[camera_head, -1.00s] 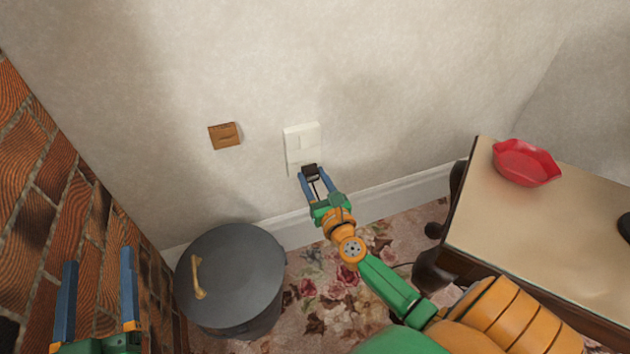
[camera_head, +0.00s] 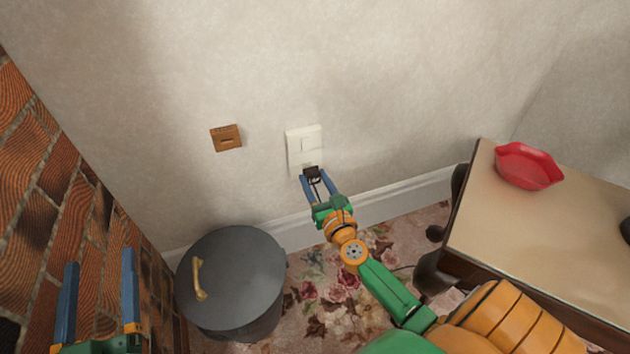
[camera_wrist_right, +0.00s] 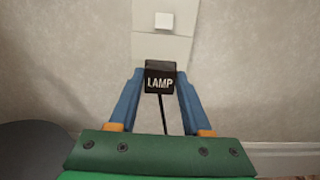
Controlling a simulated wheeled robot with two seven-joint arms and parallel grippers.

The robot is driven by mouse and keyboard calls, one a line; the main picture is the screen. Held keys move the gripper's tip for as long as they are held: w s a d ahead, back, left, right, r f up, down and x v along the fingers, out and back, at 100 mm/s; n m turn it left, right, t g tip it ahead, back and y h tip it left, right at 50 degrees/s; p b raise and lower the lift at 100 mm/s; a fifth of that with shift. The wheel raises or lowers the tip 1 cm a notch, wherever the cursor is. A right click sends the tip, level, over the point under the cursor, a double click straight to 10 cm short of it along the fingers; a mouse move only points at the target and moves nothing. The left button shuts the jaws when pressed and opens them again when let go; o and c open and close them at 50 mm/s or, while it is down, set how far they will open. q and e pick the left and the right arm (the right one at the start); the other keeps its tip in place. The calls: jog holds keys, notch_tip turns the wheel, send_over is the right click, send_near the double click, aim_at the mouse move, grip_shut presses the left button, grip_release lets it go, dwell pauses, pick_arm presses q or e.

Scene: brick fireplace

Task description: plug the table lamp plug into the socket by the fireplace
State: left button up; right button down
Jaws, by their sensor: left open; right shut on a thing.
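The lamp plug (camera_wrist_right: 159,77) is a small black block marked LAMP, with a dark cord hanging from it. My right gripper (camera_head: 313,175) is shut on the plug (camera_head: 311,172), which is at the lower part of the white wall socket plate (camera_head: 304,142). In the right wrist view my right gripper (camera_wrist_right: 160,88) has a blue finger on each side of the plug, and the socket plate (camera_wrist_right: 165,45) is behind it. The plug hides the plate's lower part, so I cannot tell whether its pins are in. My left gripper (camera_head: 98,270) is open and empty at lower left.
A brown wall plate (camera_head: 226,138) is left of the socket. A grey lidded bin (camera_head: 240,283) stands on the floral carpet below. A brick fireplace side (camera_head: 40,200) is at left. A table (camera_head: 530,230) with a red dish (camera_head: 528,166) is at right.

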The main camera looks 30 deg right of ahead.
pick_arm(q)
jog(key=shift+f, duration=0.25)
pick_arm(e)
jog(key=shift+x, duration=1.4)
jog(key=shift+c, duration=1.3)
grip_release()
jog(key=v, duration=0.3)
jog(key=shift+s+a, duration=0.1)
jog(key=shift+s, duration=0.2)
jog(key=v, duration=0.3)
jog(key=shift+s, duration=0.2)
pick_arm(q)
jog(key=shift+r, duration=0.3)
